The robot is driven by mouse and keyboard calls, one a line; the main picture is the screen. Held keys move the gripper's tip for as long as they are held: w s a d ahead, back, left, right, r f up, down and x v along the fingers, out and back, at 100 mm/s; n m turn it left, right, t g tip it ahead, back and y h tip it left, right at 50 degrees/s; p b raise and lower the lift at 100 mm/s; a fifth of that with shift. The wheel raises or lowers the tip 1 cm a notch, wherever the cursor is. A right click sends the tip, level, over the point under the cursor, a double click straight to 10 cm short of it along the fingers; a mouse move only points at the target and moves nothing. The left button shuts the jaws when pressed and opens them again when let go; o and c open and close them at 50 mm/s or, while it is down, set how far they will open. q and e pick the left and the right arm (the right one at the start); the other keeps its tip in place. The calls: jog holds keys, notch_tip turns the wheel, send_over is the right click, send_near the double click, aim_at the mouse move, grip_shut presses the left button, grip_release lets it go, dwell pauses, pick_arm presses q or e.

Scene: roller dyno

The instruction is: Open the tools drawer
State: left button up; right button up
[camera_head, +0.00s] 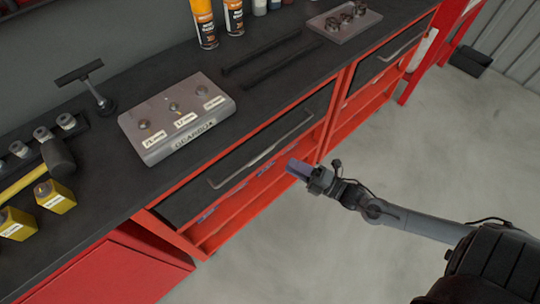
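A red workbench (185,243) has two dark drawer fronts with long metal bar handles. The nearer drawer (185,203) is under the middle of the bench and looks shut; its handle (262,150) runs along the front. The second drawer (372,66) is farther right, with its own handle (402,47), and also looks shut. I see no readable label saying which is the tools drawer. My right gripper (296,168) is in front of the nearer drawer, close to the right end of its handle, apparently not holding it. Its finger gap cannot be made out. My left gripper is out of view.
On the dark benchtop stand a gearbox control box (178,115), spray cans (204,22), a hammer (55,155) and yellow blocks (55,197). Open red shelves (245,205) lie below the drawers. The concrete floor (350,265) in front is clear.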

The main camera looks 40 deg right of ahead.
jog(key=b+x, duration=0.2)
jog(key=x, duration=0.7)
jog(key=shift+r, duration=0.1)
jog(key=c, duration=0.7)
dwell(1.0)
